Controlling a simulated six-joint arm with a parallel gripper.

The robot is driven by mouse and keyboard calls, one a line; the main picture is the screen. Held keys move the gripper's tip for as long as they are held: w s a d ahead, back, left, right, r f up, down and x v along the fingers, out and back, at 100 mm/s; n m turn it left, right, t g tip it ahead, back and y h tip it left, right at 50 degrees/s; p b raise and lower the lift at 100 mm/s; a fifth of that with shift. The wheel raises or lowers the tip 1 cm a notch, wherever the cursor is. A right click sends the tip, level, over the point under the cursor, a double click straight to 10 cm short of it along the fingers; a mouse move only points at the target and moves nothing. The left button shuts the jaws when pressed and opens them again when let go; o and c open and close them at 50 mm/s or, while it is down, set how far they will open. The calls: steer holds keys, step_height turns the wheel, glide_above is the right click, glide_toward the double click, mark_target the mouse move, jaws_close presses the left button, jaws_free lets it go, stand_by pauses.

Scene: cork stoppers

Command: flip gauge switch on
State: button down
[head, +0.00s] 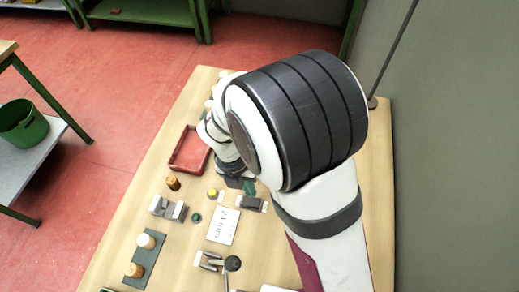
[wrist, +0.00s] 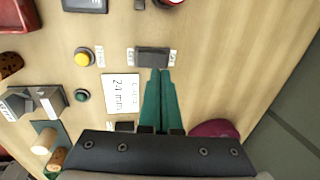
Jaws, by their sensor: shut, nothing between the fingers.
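A dark grey rocker switch (wrist: 152,57) with a small white label at each end lies on the table; it is likely the gauge switch. It also shows in the head view (head: 249,203). The label writing is too small to read, and I cannot tell which way the rocker is set. My gripper (wrist: 160,72) has green fingers, shut together and empty. The fingertips are right at the switch's near edge in the wrist view; I cannot tell if they touch it. In the head view my gripper (head: 249,187) is partly hidden by my arm.
A white card (wrist: 122,94) reading "24 mm", a yellow button (wrist: 82,59) and a green button (wrist: 81,96) lie left of the fingers. A red tray (head: 190,150), a cork (head: 172,183), a grey block (head: 167,208) and a lever (head: 232,263) also stand on the table. A wall bounds the right.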

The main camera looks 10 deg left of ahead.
mark_target(256, 202)
steer(key=shift+d+f, duration=0.25)
steer(key=shift+f, duration=0.9)
steer(key=shift+d+f, duration=0.2)
steer(key=shift+f, duration=0.95)
steer(key=shift+d+f, duration=0.15)
steer(key=shift+f, duration=0.1)
steer(key=shift+a, duration=0.85)
